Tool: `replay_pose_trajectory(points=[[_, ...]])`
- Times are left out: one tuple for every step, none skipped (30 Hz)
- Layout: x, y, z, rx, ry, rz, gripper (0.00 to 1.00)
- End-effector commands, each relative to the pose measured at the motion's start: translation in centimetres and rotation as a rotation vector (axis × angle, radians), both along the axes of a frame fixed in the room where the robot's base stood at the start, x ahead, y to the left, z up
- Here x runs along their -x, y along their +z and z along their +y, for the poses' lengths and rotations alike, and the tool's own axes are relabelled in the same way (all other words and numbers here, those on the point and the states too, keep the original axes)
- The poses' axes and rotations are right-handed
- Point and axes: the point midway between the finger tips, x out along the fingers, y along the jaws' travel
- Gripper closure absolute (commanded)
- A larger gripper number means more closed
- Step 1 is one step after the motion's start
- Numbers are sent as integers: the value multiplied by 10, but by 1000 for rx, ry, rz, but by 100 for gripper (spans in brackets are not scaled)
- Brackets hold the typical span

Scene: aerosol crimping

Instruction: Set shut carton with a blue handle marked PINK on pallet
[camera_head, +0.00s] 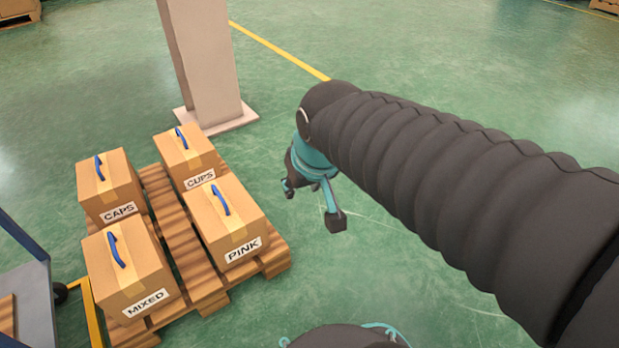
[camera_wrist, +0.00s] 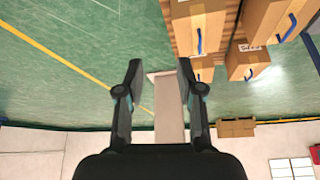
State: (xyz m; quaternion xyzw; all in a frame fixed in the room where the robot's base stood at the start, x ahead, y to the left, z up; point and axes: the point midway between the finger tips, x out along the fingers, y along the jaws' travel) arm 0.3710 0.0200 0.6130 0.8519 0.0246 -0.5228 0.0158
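The shut carton marked PINK (camera_head: 225,221), brown with a blue handle on top, stands upright on the front right of the wooden pallet (camera_head: 276,259). Cartons marked CUPS (camera_head: 187,157), CAPS (camera_head: 109,186) and MIXED (camera_head: 129,271) stand on the same pallet, each with a blue handle. My gripper (camera_head: 312,204) is open and empty over the floor, right of the pallet and apart from the PINK carton. In the wrist view my gripper (camera_wrist: 158,72) shows its two fingers spread with nothing between them. The pallet and cartons show there at the upper right.
A beige pillar (camera_head: 203,60) stands on a base just behind the pallet. A blue-grey cart (camera_head: 30,285) is at the left edge, beside a yellow frame (camera_head: 92,312). A yellow line (camera_head: 280,50) crosses the floor. Green floor (camera_head: 480,50) at the upper right is clear.

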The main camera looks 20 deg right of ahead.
Motion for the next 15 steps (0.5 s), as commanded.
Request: replay_pose_trajectory(points=[[17,2,-6,-1,-14,-11,63],[26,1,-8,-1,-21,-12,63],[36,1,-10,-1,-29,-16,63],[44,0,-12,-2,-34,-17,63],[50,-1,-14,-2,-39,-18,63],[57,-2,-15,-2,-45,-21,63],[62,-3,-16,-2,-49,-21,63],[66,-3,-18,-2,-51,-21,63],[70,-4,-19,-2,-55,-21,63],[72,-5,-20,-2,-56,-22,63],[74,-5,-20,-1,-57,-22,63],[76,-6,-20,-2,-59,-22,63],[76,-6,-21,-1,-59,-22,63],[77,-6,-21,-1,-59,-22,63],[77,-6,-21,-1,-59,-21,63]])
